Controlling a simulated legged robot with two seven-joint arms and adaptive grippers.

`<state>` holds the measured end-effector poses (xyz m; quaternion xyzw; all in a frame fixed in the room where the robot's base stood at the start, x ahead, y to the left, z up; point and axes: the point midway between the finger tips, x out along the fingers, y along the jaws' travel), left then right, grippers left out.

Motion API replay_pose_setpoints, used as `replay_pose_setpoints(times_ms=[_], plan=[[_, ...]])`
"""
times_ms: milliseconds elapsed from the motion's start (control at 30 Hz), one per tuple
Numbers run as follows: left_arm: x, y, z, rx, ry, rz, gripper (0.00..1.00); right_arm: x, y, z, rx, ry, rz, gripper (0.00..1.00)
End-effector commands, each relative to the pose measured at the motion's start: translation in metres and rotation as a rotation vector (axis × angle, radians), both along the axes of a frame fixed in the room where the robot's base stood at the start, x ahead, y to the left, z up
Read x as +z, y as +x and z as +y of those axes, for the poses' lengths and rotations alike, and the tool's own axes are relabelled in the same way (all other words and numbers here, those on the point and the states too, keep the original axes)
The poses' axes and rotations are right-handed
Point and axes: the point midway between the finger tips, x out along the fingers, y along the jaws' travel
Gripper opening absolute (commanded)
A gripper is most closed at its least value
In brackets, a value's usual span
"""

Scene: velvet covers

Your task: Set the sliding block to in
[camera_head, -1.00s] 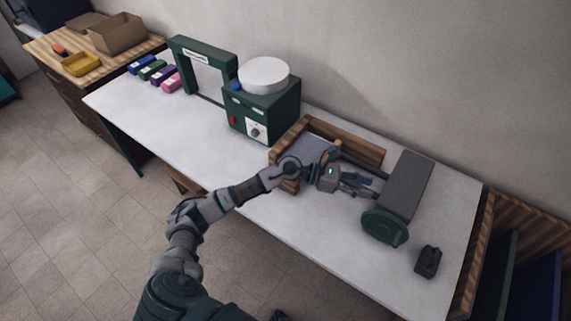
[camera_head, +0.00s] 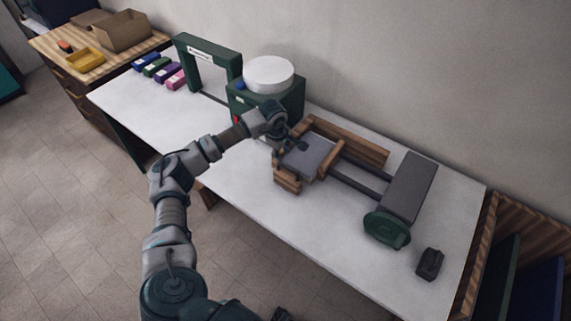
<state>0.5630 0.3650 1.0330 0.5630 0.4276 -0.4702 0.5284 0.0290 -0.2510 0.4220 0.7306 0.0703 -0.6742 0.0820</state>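A wooden frame (camera_head: 345,143) stands on the white table, with a grey-topped block (camera_head: 308,157) inside it at its left end. An upright wooden piece (camera_head: 328,160) stands at the block's right side. Two dark rails (camera_head: 357,182) run from there to a long dark grey housing (camera_head: 410,187) with a round green end (camera_head: 387,229). I cannot tell for sure which part is the sliding block. My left gripper (camera_head: 291,145) is at the left end of the frame, above or beside the block; its fingers are small and dark, and their opening is unclear.
A green machine (camera_head: 292,104) with a white round top (camera_head: 268,75) stands close behind my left wrist. A green arch (camera_head: 210,58) and several coloured blocks (camera_head: 160,69) are further left. A small dark object (camera_head: 429,264) lies at the right. The table's front is clear.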

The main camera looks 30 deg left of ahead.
Motion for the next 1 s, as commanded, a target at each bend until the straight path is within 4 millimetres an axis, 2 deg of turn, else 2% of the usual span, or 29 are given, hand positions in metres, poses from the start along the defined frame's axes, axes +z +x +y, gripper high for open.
replay_pose_setpoints(times_ms=[33,200,400,567,800,833,967,1000], plan=[[-0.012,0.002,-0.001,0.000,0.000,0.004,0.39,0.002,0.000,0.002,-0.001,0.003,0.000,0.40],[-0.048,0.009,-0.003,0.000,-0.001,0.003,0.39,0.004,0.000,0.015,-0.003,0.017,-0.001,0.40],[-0.076,0.015,-0.005,-0.001,0.000,0.001,0.39,0.006,0.000,0.017,-0.001,0.020,-0.001,0.40],[-0.086,0.017,-0.003,-0.001,0.000,0.000,0.39,0.006,0.000,0.011,0.001,0.013,0.000,0.40],[-0.087,0.017,-0.002,0.000,-0.001,-0.001,0.39,0.006,0.000,0.005,0.001,0.005,-0.001,0.40],[-0.087,0.017,-0.002,0.000,-0.001,-0.001,0.37,0.006,0.000,0.004,0.001,0.005,-0.001,0.40],[-0.087,0.017,-0.002,0.000,-0.001,-0.001,0.04,0.006,0.000,0.004,0.000,0.005,-0.001,0.40],[-0.087,0.017,-0.002,0.000,-0.001,-0.001,0.00,0.006,0.000,0.004,0.000,0.005,-0.001,0.40]])
